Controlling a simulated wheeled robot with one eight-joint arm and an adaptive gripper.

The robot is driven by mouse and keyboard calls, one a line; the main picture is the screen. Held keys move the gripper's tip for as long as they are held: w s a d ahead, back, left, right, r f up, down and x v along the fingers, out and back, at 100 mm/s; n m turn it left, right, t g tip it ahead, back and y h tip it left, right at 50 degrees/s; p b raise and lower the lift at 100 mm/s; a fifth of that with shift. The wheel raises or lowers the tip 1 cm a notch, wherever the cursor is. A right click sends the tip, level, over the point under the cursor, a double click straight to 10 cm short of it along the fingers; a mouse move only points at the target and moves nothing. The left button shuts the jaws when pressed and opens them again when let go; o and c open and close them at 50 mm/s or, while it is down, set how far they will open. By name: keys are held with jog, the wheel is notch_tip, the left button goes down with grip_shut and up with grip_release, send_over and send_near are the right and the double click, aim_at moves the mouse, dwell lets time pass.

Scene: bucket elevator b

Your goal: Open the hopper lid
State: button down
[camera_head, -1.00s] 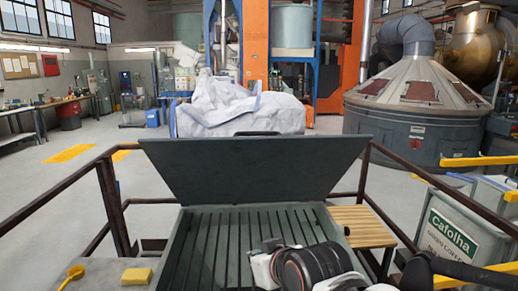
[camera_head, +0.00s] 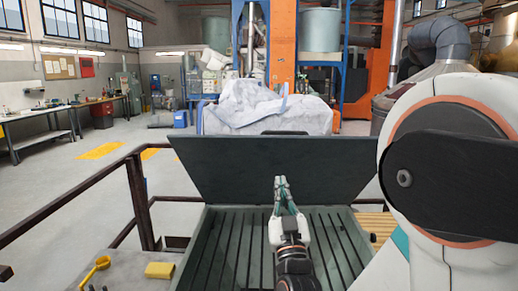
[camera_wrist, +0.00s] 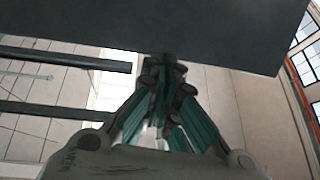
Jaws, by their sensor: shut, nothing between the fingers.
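The hopper lid (camera_head: 230,170) is a dark grey panel that stands raised and tilted back behind the hopper. The hopper (camera_head: 235,226) has a slatted grate in its open top. My gripper (camera_head: 281,180) points up in front of the lid's inner face, with its green fingers together and empty. In the wrist view my gripper (camera_wrist: 165,65) is shut, and a dark flat panel, which looks like the lid (camera_wrist: 170,30), spans the top of the picture. I cannot tell whether the fingertips touch it.
A dark railing (camera_head: 85,193) runs around the hopper. A yellow scoop (camera_head: 97,268) and a yellow sponge (camera_head: 160,270) lie on the ledge at left. My own arm blocks the right side.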

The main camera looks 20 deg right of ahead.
aim_at(289, 142)
jog(key=w+d+r+h+p, duration=0.1)
jog(key=w+r, duration=0.1)
jog(key=r, duration=0.1)
jog(key=w+d+r+m+h+p, duration=0.1)
jog(key=w+d+r, duration=0.1)
jog(key=w+r, duration=0.1)
jog(key=w+d+r+m+t+h+p, duration=0.1)
jog(key=w+d+r, duration=0.1)
jog(key=shift+w+d+r+h, duration=0.1)
jog(key=shift+w+r+h, duration=0.3)
dwell(0.5)
jog(key=shift+w+d+r+p, duration=0.1)
jog(key=shift+w+r+p, duration=0.25)
jog(key=shift+r, duration=0.15)
jog(key=w+d+r+g+p, duration=0.1)
jog(key=w+r+p, duration=0.3)
jog(key=w, duration=0.4)
jog(key=w+d+r+g+y+p, duration=0.1)
jog(key=w+d+r+p, duration=0.2)
jog(key=w, duration=0.5)
jog(key=w+d+r+g+p, duration=0.2)
jog(key=w+d+r+p, duration=0.1)
jog(key=w+r, duration=0.3)
jog(key=shift+p+x, duration=0.85)
jog(key=shift+x, duration=0.25)
jog(key=shift+s+f, duration=0.1)
jog(key=shift+f, duration=0.15)
